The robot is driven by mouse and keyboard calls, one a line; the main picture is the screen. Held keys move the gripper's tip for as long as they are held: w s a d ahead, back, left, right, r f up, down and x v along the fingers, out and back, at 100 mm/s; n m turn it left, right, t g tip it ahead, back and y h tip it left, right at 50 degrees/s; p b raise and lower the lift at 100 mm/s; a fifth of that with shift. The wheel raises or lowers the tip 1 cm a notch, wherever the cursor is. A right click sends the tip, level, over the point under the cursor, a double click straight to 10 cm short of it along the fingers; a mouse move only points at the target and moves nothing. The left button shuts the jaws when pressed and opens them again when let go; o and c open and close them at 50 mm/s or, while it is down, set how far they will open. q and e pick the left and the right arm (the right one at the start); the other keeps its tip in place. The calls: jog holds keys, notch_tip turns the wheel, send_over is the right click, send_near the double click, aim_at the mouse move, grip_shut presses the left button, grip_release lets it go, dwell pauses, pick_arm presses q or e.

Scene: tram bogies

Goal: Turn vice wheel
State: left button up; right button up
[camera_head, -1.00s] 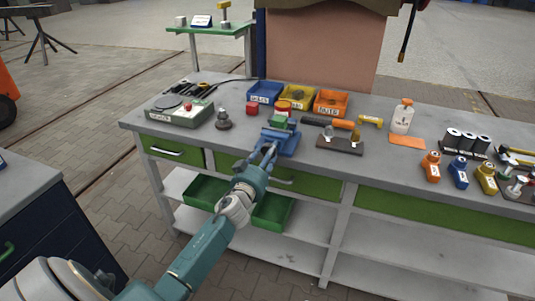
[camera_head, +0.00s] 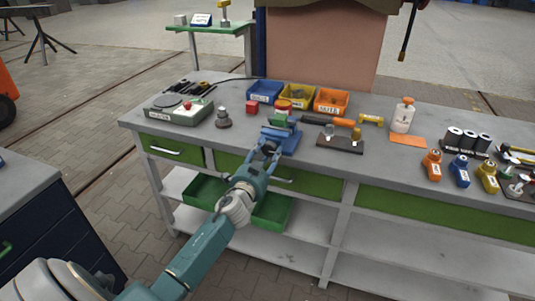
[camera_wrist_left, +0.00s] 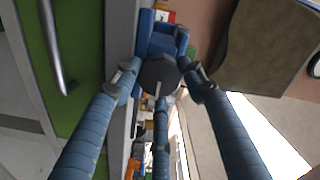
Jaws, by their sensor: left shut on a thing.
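The blue vice (camera_head: 284,140) stands at the front edge of the grey workbench, with a green and red block (camera_head: 280,119) at its top. My left gripper (camera_head: 267,153) reaches it from the front, its fingers at the vice's front end. In the left wrist view a dark, many-sided vice wheel (camera_wrist_left: 158,74) lies between the blue fingers of the left gripper (camera_wrist_left: 160,82), in front of the blue vice body (camera_wrist_left: 160,38). The gripper is shut on the wheel. In the head view the fingers mostly hide the wheel. My right gripper is out of view.
Blue, yellow and orange bins (camera_head: 331,101) stand behind the vice. A grey-green device (camera_head: 180,112) and a dark weight-like piece (camera_head: 223,119) are to its left. A dark board (camera_head: 340,143) lies to its right. Green drawers (camera_head: 322,186) run below the bench top.

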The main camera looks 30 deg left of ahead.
pick_arm(q)
jog(key=m, duration=0.5)
jog(key=shift+w+d+r+m, duration=0.1)
jog(key=shift+r+m, duration=0.2)
jog(key=shift+r, duration=0.1)
jog(key=m, duration=0.5)
jog(key=shift+d+f+m+b, duration=0.1)
jog(key=shift+f+m+b, duration=0.1)
jog(key=shift+m+b, duration=0.1)
jog(key=m, duration=0.6)
jog(key=shift+d+f+p, duration=0.1)
jog(key=shift+f+p, duration=0.2)
jog(key=shift+f+m, duration=0.25)
jog(key=shift+m, duration=1.15)
jog(key=shift+s+f+m, duration=0.2)
jog(key=shift+f+m, duration=0.05)
jog(key=shift+m, duration=0.05)
jog(key=o, duration=1.1)
jog(key=shift+o, duration=0.2)
jog(key=shift+w, duration=0.15)
jog(key=shift+r, duration=0.25)
